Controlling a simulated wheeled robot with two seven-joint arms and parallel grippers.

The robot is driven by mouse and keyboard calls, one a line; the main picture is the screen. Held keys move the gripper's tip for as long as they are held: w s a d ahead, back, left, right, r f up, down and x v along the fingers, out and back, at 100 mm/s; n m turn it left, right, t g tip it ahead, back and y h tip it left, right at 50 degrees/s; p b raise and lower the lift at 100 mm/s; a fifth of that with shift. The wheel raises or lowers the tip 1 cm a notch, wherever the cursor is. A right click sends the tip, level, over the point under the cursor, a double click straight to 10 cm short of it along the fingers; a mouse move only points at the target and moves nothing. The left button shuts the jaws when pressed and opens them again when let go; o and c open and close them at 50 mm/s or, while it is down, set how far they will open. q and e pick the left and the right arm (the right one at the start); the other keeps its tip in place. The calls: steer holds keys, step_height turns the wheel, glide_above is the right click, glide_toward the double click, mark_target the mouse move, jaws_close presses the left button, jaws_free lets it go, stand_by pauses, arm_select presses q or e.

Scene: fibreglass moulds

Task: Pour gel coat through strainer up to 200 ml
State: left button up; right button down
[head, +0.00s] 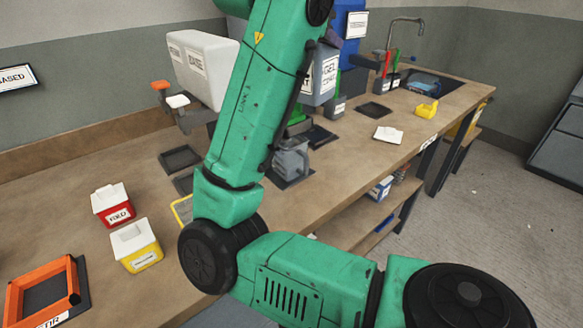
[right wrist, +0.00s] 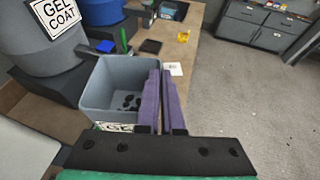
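A grey tub labelled GEL COAT (head: 322,80) shows beside my right arm in the head view. In the right wrist view this open tub (right wrist: 105,85) has dark spots on its inside floor. My right gripper (right wrist: 160,85) has purple fingers close together at the tub's right wall, and they appear shut on it. In the head view the right gripper (head: 329,38) is mostly hidden behind my arm. A grey jug-like vessel (head: 291,160) stands on a dark mat below the tub. I cannot make out the strainer or volume marks. My left gripper is not in view.
Red (head: 113,205) and yellow (head: 136,246) boxes with white lids stand at the bench's left, near an orange frame (head: 40,290). A white BASE container (head: 200,62) stands behind. A yellow item (head: 427,110) and a sink (head: 425,85) are far right.

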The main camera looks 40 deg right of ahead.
steer(key=shift+w+r, duration=0.1)
steer(key=shift+w, duration=0.05)
steer(key=shift+r, duration=0.15)
step_height(320, 180, up, 4)
steer(key=p, duration=0.3)
stand_by(0.8)
